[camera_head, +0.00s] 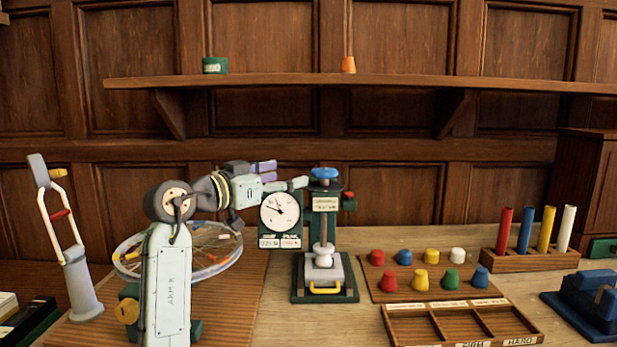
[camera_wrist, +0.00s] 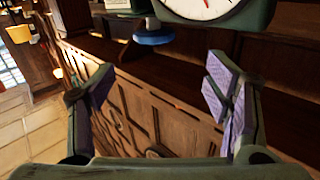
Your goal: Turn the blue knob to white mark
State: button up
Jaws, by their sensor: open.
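The blue knob (camera_head: 324,173) is a flat round cap on top of a green tester with a vertical column, standing on the table. In the wrist view the blue knob (camera_wrist: 154,37) shows beyond the fingertips, near the top edge. My gripper (camera_head: 287,174) points right toward it, at about knob height, with its fingers just left of it. In the wrist view my gripper (camera_wrist: 160,78) is open, with purple pads wide apart and nothing between them. The knob appears outside the fingers. I cannot make out the white mark.
A round dial gauge (camera_head: 280,212) is directly below the fingers. A small red knob (camera_head: 350,194) sticks out at the tester's right. A board of coloured plugs (camera_head: 378,290) and a wooden tray (camera_head: 395,325) lie to the right. A wheel (camera_head: 222,262) is behind my arm.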

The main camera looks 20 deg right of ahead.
aim_at(315, 172)
jog(key=shift+g, duration=0.3)
jog(key=p+x, duration=0.3)
jog(key=x, duration=0.6)
jog(key=shift+d+f+p, duration=0.15)
jog(key=shift+d+p, duration=0.15)
jog(key=shift+d, duration=0.05)
jog(key=shift+w+d+f, duration=0.1)
jog(key=shift+w+d, duration=0.2)
jog(key=shift+d, duration=0.25)
jog(key=shift+c, duration=0.3)
jog(key=c, duration=1.1)
